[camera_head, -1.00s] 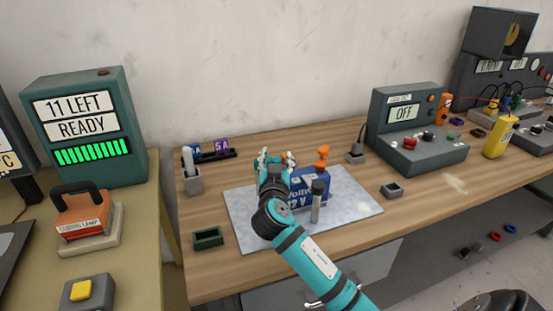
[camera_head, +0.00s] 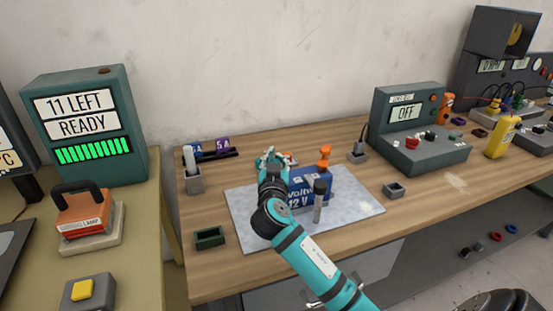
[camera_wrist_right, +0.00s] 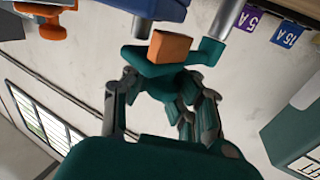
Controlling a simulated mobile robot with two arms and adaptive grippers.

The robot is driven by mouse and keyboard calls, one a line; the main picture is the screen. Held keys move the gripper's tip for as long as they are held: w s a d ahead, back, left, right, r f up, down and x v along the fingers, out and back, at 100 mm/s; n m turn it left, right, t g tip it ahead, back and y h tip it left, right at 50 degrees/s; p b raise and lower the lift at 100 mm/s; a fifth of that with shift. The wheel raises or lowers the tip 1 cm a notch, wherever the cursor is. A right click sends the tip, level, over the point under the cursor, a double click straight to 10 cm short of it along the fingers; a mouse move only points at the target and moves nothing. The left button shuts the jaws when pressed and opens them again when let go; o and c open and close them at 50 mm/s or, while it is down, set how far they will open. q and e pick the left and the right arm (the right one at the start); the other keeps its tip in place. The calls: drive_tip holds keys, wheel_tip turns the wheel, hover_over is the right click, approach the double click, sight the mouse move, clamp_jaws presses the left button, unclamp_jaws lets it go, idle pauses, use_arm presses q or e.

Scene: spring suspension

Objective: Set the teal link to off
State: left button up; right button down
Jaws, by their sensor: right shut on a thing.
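In the right wrist view a teal piece (camera_wrist_right: 155,68), which appears to be the teal link, lies between the dark fingers of my right gripper (camera_wrist_right: 165,95). Grey metal cylinders show beside its two ends; I cannot tell whether they touch it. A small orange block (camera_wrist_right: 171,46) shows against it. In the head view my right gripper (camera_head: 272,158) is at the left end of the blue 12 V battery (camera_head: 312,187), shut, its fingertips partly hidden. The battery has an orange-topped part (camera_head: 324,158). My left gripper is not in view.
The battery stands on a pale mat (camera_head: 350,205) on the wooden bench. A tester (camera_head: 415,130) reads OFF; another display (camera_head: 82,125) reads READY.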

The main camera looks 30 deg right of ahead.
drive_tip(key=shift+s+d+f, duration=0.1)
drive_tip(key=shift+d+f, duration=0.1)
drive_tip(key=shift+f+b, duration=0.15)
drive_tip(key=shift+b, duration=0.25)
drive_tip(key=h+b, duration=0.1)
drive_tip(key=m+g+b, duration=0.1)
drive_tip(key=a+m+g+h+b, duration=0.1)
drive_tip(key=shift+s+f+h+b, duration=0.1)
drive_tip(key=shift+f+h+b, duration=0.15)
drive_tip(key=shift+h+b, duration=0.1)
drive_tip(key=shift+s+a+r+m+g+h+b, duration=0.15)
drive_tip(key=shift+m+g+h+b, duration=0.2)
drive_tip(key=shift+m+g+b, duration=0.2)
drive_tip(key=shift+r+g, duration=0.15)
drive_tip(key=shift+g, duration=0.1)
drive_tip(key=c, duration=1.1)
unclamp_jaws()
drive_tip(key=shift+s+r, duration=0.2)
drive_tip(key=shift+s, duration=0.15)
drive_tip(key=shift+w, duration=0.1)
